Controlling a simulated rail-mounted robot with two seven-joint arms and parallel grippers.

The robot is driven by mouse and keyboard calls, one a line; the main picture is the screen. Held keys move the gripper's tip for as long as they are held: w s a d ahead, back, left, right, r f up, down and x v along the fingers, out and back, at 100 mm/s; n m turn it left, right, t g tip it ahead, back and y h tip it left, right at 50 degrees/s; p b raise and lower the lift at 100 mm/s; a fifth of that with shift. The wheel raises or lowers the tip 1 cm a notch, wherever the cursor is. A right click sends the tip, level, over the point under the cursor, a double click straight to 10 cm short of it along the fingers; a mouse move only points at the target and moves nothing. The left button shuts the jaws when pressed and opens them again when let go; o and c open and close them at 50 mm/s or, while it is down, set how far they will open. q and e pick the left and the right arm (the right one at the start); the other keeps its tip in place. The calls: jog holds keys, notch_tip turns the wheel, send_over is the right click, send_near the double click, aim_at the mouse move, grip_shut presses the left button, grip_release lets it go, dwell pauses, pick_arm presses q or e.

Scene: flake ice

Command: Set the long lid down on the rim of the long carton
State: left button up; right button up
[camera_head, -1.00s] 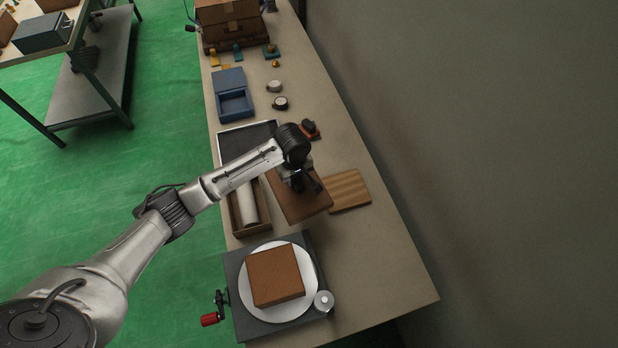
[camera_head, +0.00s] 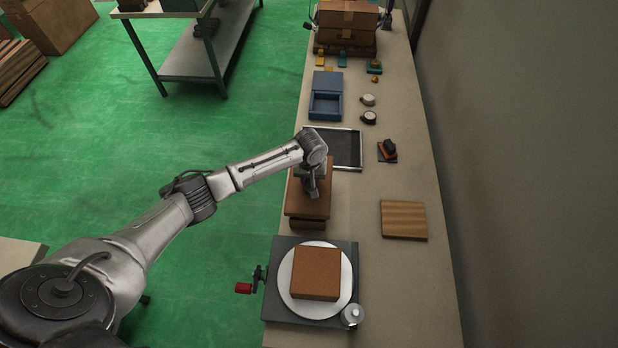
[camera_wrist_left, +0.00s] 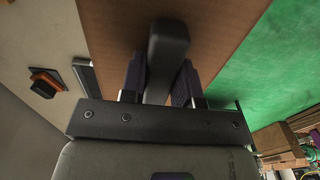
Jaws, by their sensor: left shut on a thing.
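The long lid (camera_head: 303,208) is a flat brown panel in the head view. It also fills the upper middle of the left wrist view (camera_wrist_left: 210,40). My left gripper (camera_head: 313,192) is shut on the lid's dark upright grip part (camera_wrist_left: 167,60), which stands between the two finger pads. The lid is over the long carton (camera_head: 308,224) and hides most of it; only the carton's near end shows below the lid's near edge. I cannot tell whether the lid touches the rim. My right gripper is not in view.
A turntable (camera_head: 285,285) with a brown box (camera_head: 316,273) on its white disc stands just nearer than the carton. A dark tray (camera_head: 346,150) lies just beyond it. A striped wooden board (camera_head: 403,220) lies to the right, with bare bench between.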

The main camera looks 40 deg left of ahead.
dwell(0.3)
pick_arm(q)
jog(key=shift+r+p, duration=0.25)
jog(key=shift+p, duration=0.55)
jog(key=shift+f+b, duration=1.6)
jog(key=shift+f, duration=1.95)
jog(key=shift+p, duration=0.4)
jog(key=shift+p, duration=0.4)
